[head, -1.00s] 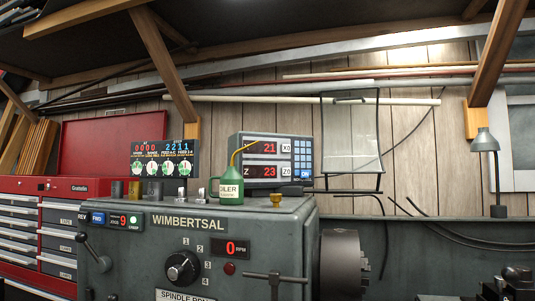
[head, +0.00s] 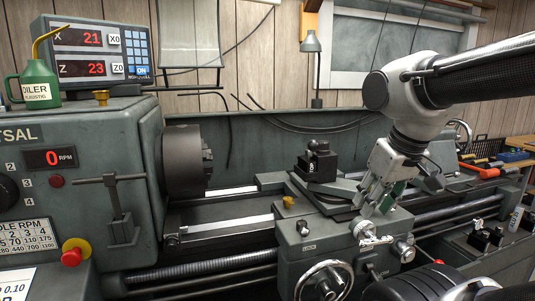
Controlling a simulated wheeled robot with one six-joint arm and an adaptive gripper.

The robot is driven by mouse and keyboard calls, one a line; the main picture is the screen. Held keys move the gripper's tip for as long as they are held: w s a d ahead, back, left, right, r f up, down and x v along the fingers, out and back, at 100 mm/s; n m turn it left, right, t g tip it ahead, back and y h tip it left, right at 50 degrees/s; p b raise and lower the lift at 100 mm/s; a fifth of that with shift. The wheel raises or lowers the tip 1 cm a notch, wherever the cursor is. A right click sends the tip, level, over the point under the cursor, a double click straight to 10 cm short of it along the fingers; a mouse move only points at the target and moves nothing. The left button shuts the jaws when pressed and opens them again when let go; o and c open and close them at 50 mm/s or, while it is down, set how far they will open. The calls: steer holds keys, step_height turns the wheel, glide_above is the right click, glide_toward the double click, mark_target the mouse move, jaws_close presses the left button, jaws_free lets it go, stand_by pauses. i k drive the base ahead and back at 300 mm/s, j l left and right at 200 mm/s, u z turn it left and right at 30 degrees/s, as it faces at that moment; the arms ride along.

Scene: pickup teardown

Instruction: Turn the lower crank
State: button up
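A small bright metal crank (head: 368,236) sits on the front of the lathe carriage (head: 310,232). A larger round handwheel (head: 324,283) with a bright rim is lower and to the left, partly cut off by the frame. I cannot tell for certain which of these is the lower crank. My gripper (head: 372,206) points down just above the small crank, with its fingers appearing spread and nothing seen between them. Whether a fingertip touches the crank is not clear. A green part (head: 396,190) shows behind the gripper.
The lathe chuck (head: 187,160) and grey headstock (head: 90,150) stand at left, with a green oiler (head: 38,82) on top. A tool post (head: 317,160) is left of my gripper. Tools (head: 480,170) lie at right.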

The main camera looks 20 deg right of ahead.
mark_target(364, 232)
steer(key=j+z, duration=0.2)
steer(key=j, duration=0.8)
steer(key=k+j+z, duration=0.15)
steer(key=j, duration=0.85)
steer(key=j+z, duration=0.4)
steer(key=k+l, duration=0.05)
